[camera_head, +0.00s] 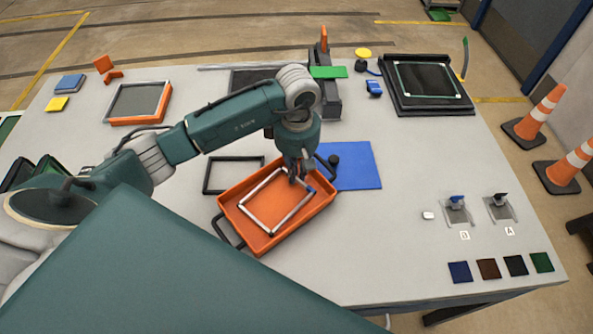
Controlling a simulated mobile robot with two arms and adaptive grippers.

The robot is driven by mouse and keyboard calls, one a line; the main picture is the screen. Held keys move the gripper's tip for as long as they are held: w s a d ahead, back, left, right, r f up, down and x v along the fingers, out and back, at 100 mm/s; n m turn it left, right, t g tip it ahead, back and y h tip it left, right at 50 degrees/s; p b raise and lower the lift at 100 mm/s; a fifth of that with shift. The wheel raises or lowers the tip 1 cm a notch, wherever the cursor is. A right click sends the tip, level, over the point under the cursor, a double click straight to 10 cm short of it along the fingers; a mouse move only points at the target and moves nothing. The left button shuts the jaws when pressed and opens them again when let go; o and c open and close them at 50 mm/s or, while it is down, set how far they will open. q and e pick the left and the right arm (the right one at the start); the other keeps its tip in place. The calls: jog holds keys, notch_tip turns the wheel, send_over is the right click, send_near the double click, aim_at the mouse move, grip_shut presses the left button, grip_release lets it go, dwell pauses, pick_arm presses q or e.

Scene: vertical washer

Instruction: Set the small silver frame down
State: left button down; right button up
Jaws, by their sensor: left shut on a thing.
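The small silver frame (247,210) is a thin rectangular outline, seen over the orange tray (230,215). My left gripper (300,178) points down at the frame's upper right corner and is shut on the frame. The frame appears inside the tray's rim; I cannot tell whether it touches the tray floor. The gripper hides part of the frame's corner. My right gripper is not in view.
A blue mat (358,168) lies right of the tray, and a black frame (210,178) lies behind it. Coloured squares (488,269) lie at the front right. The table between is clear.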

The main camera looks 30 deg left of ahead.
pick_arm(q)
jog(key=shift+f, duration=0.1)
jog(key=c, duration=1.7)
grip_release()
jog(key=shift+r, duration=6)
